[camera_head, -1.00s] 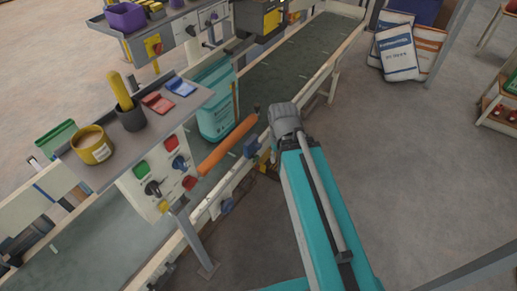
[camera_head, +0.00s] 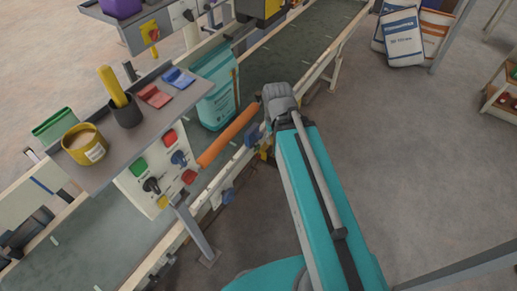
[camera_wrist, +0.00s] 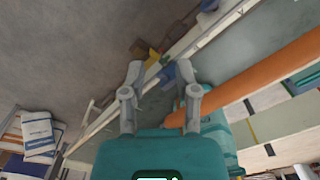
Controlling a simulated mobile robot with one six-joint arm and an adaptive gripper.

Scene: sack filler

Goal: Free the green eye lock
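I cannot make out a green eye lock for certain in either view. In the wrist view, a blue part (camera_wrist: 168,72) and a yellow part (camera_wrist: 152,58) sit on the conveyor's side rail. In the head view, a blue part (camera_head: 252,135) on the near rail and a yellow part (camera_head: 265,153) lie beside my arm. My gripper (camera_wrist: 159,75) is open, with its fingers apart on either side of the blue part in the picture. I cannot tell whether it touches anything. In the head view my arm hides the gripper.
An orange bar (camera_head: 229,134) slants beside the gripper, large in the wrist view (camera_wrist: 260,78). A teal sack (camera_head: 215,92) stands on the conveyor (camera_head: 288,58). A control panel (camera_head: 158,175) with green and red buttons sits under a grey shelf (camera_head: 140,135).

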